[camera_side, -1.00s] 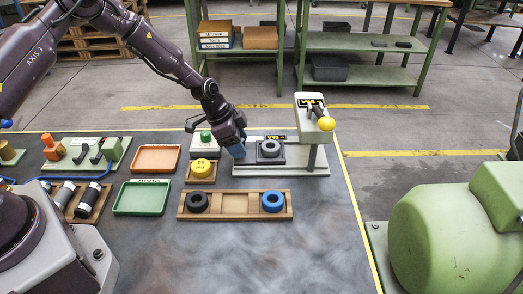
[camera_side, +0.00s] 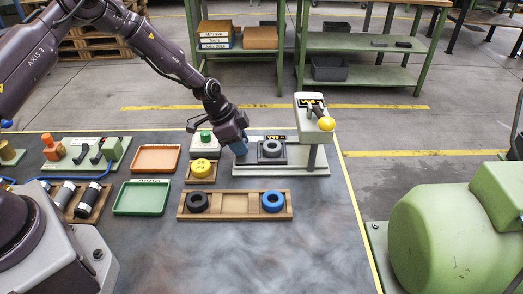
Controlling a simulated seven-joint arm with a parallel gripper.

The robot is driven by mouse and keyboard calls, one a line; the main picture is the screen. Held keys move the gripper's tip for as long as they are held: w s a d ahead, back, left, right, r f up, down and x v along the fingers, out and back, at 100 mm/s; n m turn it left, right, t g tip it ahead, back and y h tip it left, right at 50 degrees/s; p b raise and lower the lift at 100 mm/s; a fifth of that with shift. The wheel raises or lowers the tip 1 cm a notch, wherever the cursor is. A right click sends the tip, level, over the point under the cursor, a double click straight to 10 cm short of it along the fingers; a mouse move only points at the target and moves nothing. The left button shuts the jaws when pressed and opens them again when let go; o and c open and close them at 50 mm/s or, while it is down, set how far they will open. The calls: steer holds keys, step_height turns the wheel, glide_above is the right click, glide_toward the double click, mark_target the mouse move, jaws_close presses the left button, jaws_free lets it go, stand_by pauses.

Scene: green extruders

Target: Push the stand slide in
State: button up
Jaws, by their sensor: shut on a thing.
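The stand (camera_side: 318,171) is a pale base with an upright post and a head with a yellow-knobbed lever (camera_side: 326,124) at its right end. Its dark slide (camera_side: 282,160) lies on the base to the left of the post and bears a grey-green ring (camera_side: 271,148). My gripper (camera_side: 240,150), with blue fingertips, is low at the left end of the slide. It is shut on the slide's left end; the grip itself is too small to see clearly.
A wooden tray (camera_side: 236,205) in front holds a black ring (camera_side: 197,202) and a blue ring (camera_side: 272,201). A yellow round piece (camera_side: 201,166), a green button box (camera_side: 205,138), and orange (camera_side: 157,158) and green (camera_side: 142,197) trays stand left. The front table area is clear.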

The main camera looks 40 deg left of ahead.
mark_target(278, 145)
steer(key=shift+w+d, duration=3.25)
steer(key=shift+w, duration=0.05)
steer(key=o, duration=0.7)
steer(key=shift+r, duration=2.25)
steer(key=s+a+r, duration=0.4)
steer(key=s+a, duration=0.1)
steer(key=shift+d, duration=0.1)
